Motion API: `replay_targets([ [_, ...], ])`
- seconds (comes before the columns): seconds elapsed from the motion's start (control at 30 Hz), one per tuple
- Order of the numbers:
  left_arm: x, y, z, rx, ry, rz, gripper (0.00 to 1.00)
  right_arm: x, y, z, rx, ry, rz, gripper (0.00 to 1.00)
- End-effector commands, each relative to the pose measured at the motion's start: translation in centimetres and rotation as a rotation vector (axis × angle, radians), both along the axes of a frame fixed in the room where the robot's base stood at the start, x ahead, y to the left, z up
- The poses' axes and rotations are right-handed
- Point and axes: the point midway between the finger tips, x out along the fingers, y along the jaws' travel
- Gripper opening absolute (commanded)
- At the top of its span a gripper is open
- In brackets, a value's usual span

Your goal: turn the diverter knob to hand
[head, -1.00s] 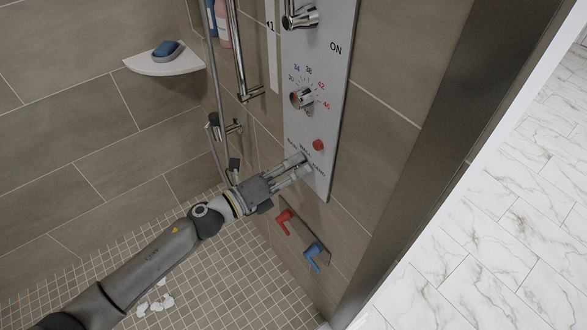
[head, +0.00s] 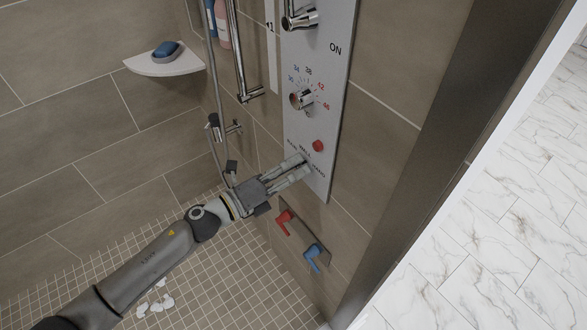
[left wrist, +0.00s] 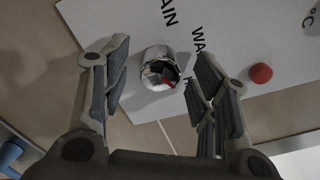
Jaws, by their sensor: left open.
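The diverter knob (left wrist: 160,68) is a short chrome cylinder on the white shower panel (head: 318,75), with a red mark on its near face in the left wrist view. The labels RAIN, WALL and HAND stand around it; HAND is partly hidden by a finger. In the head view my fingers cover the knob. My left gripper (head: 304,166) is open at the panel's lower end. In the left wrist view its fingers (left wrist: 161,58) stand on either side of the knob, with visible gaps; contact is not visible. My right gripper is not in view.
A red button (head: 318,145) and the temperature knob (head: 302,98) sit above the diverter. Red (head: 283,221) and blue (head: 312,256) levers stick out below the panel. A hose and rail run to the left. A corner shelf (head: 166,62) holds blue soap.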

Motion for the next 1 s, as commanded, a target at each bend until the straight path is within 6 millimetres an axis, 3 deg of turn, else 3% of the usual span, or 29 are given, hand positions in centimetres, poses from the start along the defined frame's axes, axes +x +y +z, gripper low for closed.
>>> replay_targets([
  [0.5,-5.6,7.7,-0.2,0.002,0.004,0.000,0.55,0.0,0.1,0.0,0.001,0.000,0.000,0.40],
  [0.7,-6.6,8.9,-0.1,0.002,0.002,-0.001,0.55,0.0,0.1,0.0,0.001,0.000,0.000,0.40],
  [1.0,-6.7,9.1,-0.1,0.002,0.001,-0.001,0.55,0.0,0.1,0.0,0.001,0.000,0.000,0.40],
])
